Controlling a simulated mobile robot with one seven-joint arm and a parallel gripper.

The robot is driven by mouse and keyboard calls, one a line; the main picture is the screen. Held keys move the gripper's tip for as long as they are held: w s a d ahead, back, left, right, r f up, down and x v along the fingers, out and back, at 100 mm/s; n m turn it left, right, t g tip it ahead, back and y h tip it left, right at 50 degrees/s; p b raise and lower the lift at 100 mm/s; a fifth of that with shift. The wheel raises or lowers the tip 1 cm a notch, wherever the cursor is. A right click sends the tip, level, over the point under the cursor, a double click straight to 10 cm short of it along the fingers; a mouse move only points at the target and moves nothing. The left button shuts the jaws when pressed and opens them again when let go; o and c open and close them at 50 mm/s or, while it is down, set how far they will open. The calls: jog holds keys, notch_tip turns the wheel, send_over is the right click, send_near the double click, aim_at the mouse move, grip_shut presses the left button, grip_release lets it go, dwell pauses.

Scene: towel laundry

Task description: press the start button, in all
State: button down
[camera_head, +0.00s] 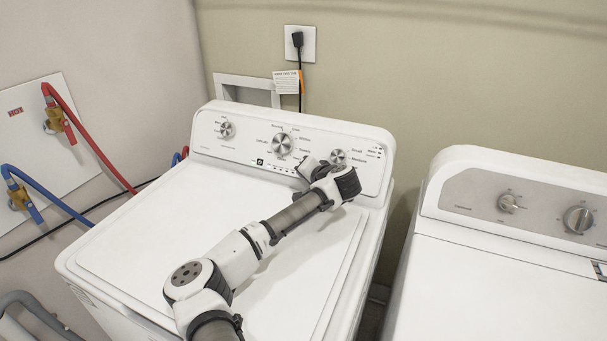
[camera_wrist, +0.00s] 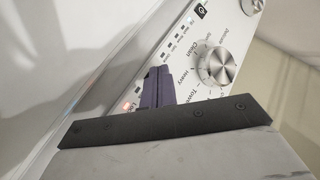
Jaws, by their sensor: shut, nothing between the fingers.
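The white washer's control panel (camera_head: 240,147) carries a left knob (camera_head: 227,129), a large middle knob (camera_head: 282,143) and a right knob (camera_head: 338,157). My gripper (camera_head: 306,170) is at the lower part of the panel, between the middle and right knobs. In the wrist view my gripper (camera_wrist: 157,78) shows as dark, closed fingers against the panel, with nothing held. They lie beside a row of small indicators, and a silver knob (camera_wrist: 218,66) is to their right. I cannot tell whether the tips touch the panel. I cannot make out the start button; my gripper hides part of the panel.
A dark square symbol (camera_head: 260,162) is on the panel left of my gripper. A small reddish light (camera_wrist: 127,105) glows by the fingers. A second white machine (camera_head: 520,210) stands at right, across a narrow gap. Red (camera_head: 90,140) and blue (camera_head: 50,197) hoses run at left.

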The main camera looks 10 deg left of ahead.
jog(key=shift+s, duration=0.1)
dwell(0.3)
jog(key=shift+s+a+r, duration=0.1)
jog(key=shift+s+r, duration=0.2)
jog(key=shift+s, duration=0.3)
jog(key=shift+s+a+r+p, duration=0.2)
jog(key=shift+s+r, duration=0.15)
jog(key=shift+s, duration=0.4)
jog(key=shift+s+a+r+p, duration=0.1)
jog(key=shift+s+r+p, duration=0.1)
jog(key=shift+s+r, duration=0.35)
jog(key=shift+s+a+r+p, duration=0.15)
jog(key=shift+s+r+p, duration=0.05)
jog(key=shift+s, duration=0.7)
